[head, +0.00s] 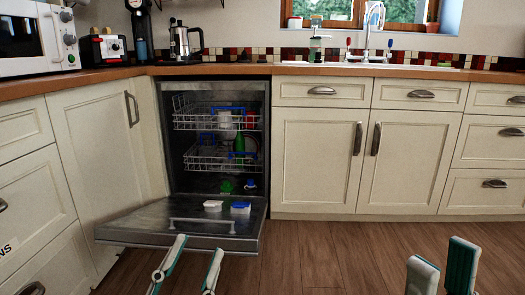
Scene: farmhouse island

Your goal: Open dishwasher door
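The dishwasher (213,140) stands open under the counter, left of the sink. Its door (137,222) is swung down and lies close to flat in front of the cavity, with a bar-shaped handle (200,221) near its front edge. My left gripper (198,246) is open and empty, its fingertips close to the door's front edge in the picture; I cannot tell whether they touch it. My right gripper (443,250) is open and empty, well to the right of the door, in front of the lower cabinets.
Inside the dishwasher are an upper rack (192,121) and a lower rack (205,160) with dishes. Cream cabinets (312,160) flank it. The wooden floor (315,255) right of the door is clear. A microwave (30,38), toaster and kettle stand on the counter.

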